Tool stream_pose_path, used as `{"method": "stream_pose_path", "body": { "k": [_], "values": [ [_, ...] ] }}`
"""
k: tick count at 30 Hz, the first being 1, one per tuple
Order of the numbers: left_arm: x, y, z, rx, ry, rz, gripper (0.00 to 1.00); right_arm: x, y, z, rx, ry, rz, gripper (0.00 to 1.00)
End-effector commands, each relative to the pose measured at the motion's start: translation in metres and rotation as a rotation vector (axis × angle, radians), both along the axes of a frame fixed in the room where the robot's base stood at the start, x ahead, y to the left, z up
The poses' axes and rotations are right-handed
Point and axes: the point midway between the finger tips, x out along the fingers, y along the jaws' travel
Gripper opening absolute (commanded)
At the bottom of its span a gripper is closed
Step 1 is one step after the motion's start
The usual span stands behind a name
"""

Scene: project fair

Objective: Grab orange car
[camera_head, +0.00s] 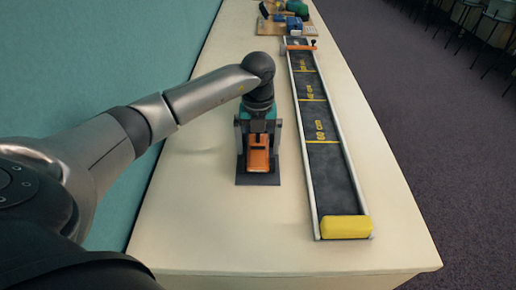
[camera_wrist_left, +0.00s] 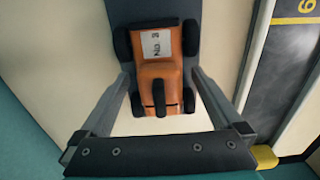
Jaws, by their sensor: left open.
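The orange car (camera_head: 258,160) sits on a dark mat (camera_head: 258,180) on the table, left of the track. In the left wrist view the orange car (camera_wrist_left: 157,75) has dark wheels and a white label reading "No." with a figure. My left gripper (camera_head: 258,150) is over the car, pointing down. In the left wrist view the left gripper's fingers (camera_wrist_left: 160,85) are open, one on each side of the car, with small gaps beside its body. My right gripper is not in view.
A long dark track (camera_head: 322,145) with pale rails and yellow distance marks lies to the right. A yellow block (camera_head: 345,227) sits at its near end. Several items on a wooden board (camera_head: 285,27) stand at the far end. The near table surface is clear.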

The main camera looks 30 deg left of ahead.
Motion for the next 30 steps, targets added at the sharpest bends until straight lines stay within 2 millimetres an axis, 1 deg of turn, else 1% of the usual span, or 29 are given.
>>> {"method": "stream_pose_path", "body": {
  "k": [6,30],
  "values": [
    [0.0002,0.0001,-0.0013,0.001,-0.001,0.000,1.00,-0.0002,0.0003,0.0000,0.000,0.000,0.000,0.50],
    [0.0003,0.0002,-0.0008,0.001,-0.001,0.000,0.10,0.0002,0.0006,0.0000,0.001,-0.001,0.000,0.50]
  ]
}}
